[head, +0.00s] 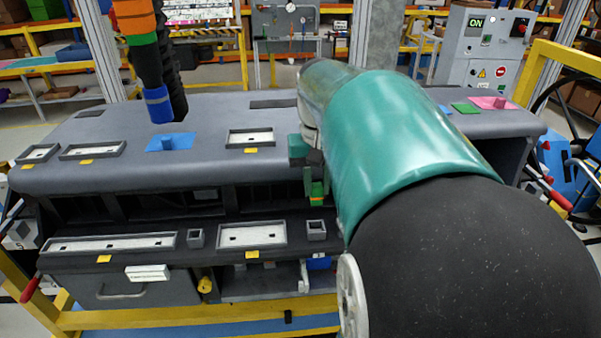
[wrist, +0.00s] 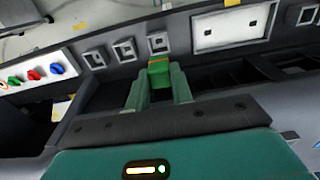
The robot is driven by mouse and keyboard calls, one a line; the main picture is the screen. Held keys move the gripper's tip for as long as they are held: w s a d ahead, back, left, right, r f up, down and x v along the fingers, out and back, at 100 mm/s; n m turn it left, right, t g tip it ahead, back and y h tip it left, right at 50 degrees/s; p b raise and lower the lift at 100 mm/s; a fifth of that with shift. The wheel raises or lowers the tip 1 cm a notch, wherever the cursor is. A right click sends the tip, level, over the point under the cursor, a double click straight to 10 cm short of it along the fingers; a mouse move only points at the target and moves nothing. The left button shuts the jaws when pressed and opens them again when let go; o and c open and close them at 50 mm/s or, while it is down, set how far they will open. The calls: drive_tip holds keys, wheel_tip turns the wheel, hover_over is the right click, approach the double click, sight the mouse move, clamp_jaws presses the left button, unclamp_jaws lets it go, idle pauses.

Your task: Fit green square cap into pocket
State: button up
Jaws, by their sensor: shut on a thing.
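My gripper (wrist: 159,72) is shut on the green square cap (wrist: 159,65), which has an orange stripe. In the head view the cap (head: 317,201) is below my gripper (head: 316,182), above a small grey square pocket (head: 316,230) on the lower shelf of the dashboard. A gap shows between cap and pocket there. In the wrist view the cap is just in front of that pocket (wrist: 158,43), one of three in a row. I cannot tell how well they line up. My arm hides the pockets farther right in the head view.
A long white recess (head: 252,235) lies left of the pocket, then another small pocket (head: 196,238). The dashboard's upper ledge (head: 200,180) overhangs dark open bays close behind the gripper. A row of coloured buttons (wrist: 35,74) shows at the left of the wrist view.

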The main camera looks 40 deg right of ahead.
sight(317, 204)
drive_tip(key=shift+s+r, duration=0.1)
drive_tip(key=shift+s, duration=0.05)
drive_tip(key=shift+a, duration=0.1)
drive_tip(key=shift+f, duration=0.2)
drive_tip(key=shift+s+f, duration=0.1)
drive_tip(key=shift+f, duration=2.65)
drive_tip(key=shift+f, duration=1.4)
drive_tip(key=o, duration=1)
drive_tip(key=shift+o, duration=0.2)
